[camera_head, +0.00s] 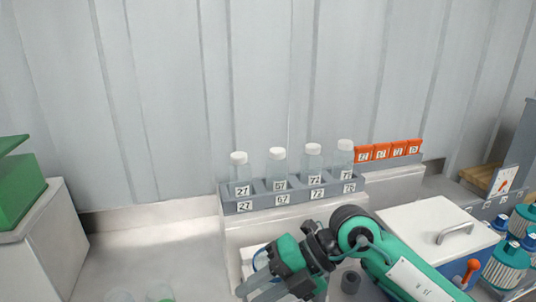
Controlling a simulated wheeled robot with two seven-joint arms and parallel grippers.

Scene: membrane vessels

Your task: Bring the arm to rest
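My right arm comes in from the lower right, with a teal link and a dark wrist. Its gripper (262,288) points to the lower left in front of the grey bottle rack, near the bottom edge of the view. The fingers are small and partly cut off, so I cannot tell whether they are open or shut. My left arm and gripper are not in view.
A grey rack (238,209) holds several white-capped bottles with number labels. Orange labelled blocks (381,152) stand behind on the right. A white lidded box (415,222) and teal bottles (507,264) are at right. A green box (15,190) is at left.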

